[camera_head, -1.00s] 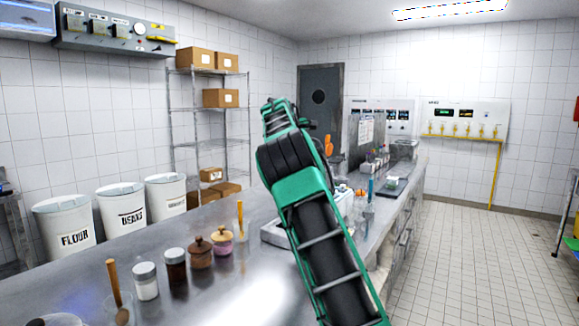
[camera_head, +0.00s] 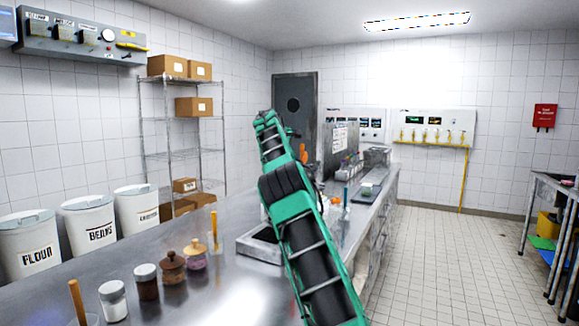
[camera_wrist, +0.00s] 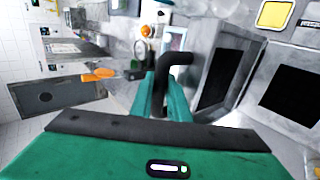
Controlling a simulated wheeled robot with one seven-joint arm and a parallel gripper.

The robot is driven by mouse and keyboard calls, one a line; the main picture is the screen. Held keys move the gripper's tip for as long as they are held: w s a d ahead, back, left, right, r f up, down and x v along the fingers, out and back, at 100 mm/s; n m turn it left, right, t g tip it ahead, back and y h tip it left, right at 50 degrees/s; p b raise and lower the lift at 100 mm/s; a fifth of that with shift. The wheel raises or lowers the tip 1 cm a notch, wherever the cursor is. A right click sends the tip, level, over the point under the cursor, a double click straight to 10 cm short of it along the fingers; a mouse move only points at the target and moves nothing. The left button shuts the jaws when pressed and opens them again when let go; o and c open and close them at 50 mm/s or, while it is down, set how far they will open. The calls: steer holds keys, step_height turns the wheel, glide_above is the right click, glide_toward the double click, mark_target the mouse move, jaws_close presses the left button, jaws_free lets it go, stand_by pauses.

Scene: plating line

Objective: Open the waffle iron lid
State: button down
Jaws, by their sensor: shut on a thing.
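The waffle iron is a grey box. In the wrist view its dark plates face me, one in the lid (camera_wrist: 214,76) and one in the base (camera_wrist: 290,92). The lid appears raised, at an angle to the base. In the head view the base's dark inside (camera_head: 266,235) shows beside my arm, which hides much of the waffle iron. A black bent handle (camera_wrist: 178,58) rises between the green fingers of my gripper (camera_wrist: 160,92), which is shut on it. My gripper's tips are not visible in the head view.
The steel counter (camera_head: 235,290) holds several jars, including a white-filled jar (camera_head: 113,302) and a brown lidded pot (camera_head: 172,268), left of the waffle iron. White bins (camera_head: 88,222) stand behind. Floor to the right (camera_head: 440,250) is clear up to a side table (camera_head: 555,190).

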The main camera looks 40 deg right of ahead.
steer(key=shift+r, duration=0.2)
steer(key=c, duration=1.7)
jaws_free()
steer(key=shift+a, duration=0.1)
steer(key=v, duration=1)
steer(key=shift+w+a+r, duration=0.1)
steer(key=shift+a+r, duration=0.1)
steer(key=shift+r, duration=0.05)
steer(key=shift+d, duration=0.1)
